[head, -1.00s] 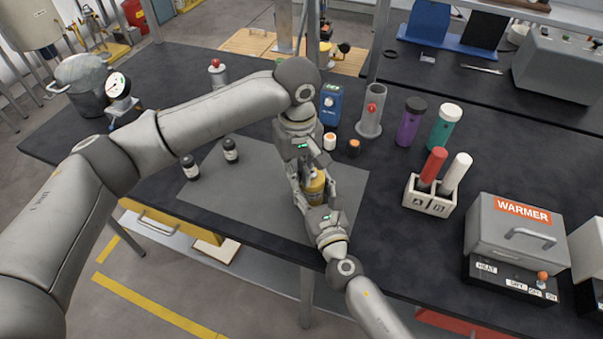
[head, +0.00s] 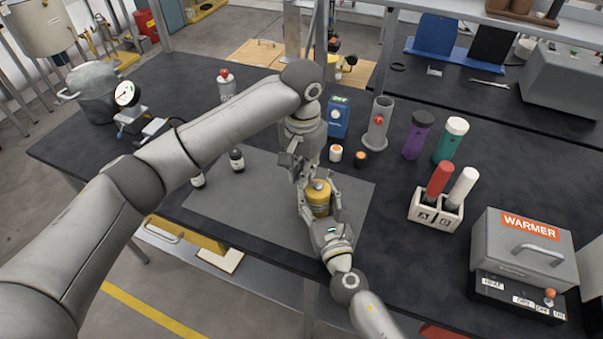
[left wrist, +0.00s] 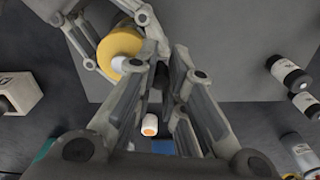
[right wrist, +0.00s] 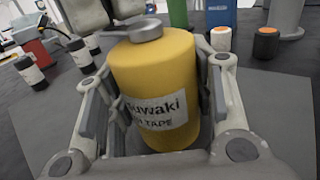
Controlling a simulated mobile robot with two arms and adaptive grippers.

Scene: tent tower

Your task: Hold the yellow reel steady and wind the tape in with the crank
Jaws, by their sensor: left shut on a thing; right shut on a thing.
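The yellow reel (head: 319,200) stands upright on the grey mat, a white label on its side and a grey crank (right wrist: 140,31) on top. My right gripper (head: 320,197) is shut on the reel, one finger on each side, as the right wrist view shows. My left gripper (head: 299,172) is at the reel's top, on its far left side. Its fingers are nearly together in the left wrist view (left wrist: 168,72), shut on the crank's handle; the grip itself is mostly hidden. The reel also shows beside those fingers (left wrist: 119,46). I cannot make out any loose tape.
Two small orange-topped jars (head: 336,153), a blue device (head: 338,118) and a grey tube stand (head: 377,125) are behind the reel. A white holder (head: 435,212) and the warmer (head: 525,245) are at right.

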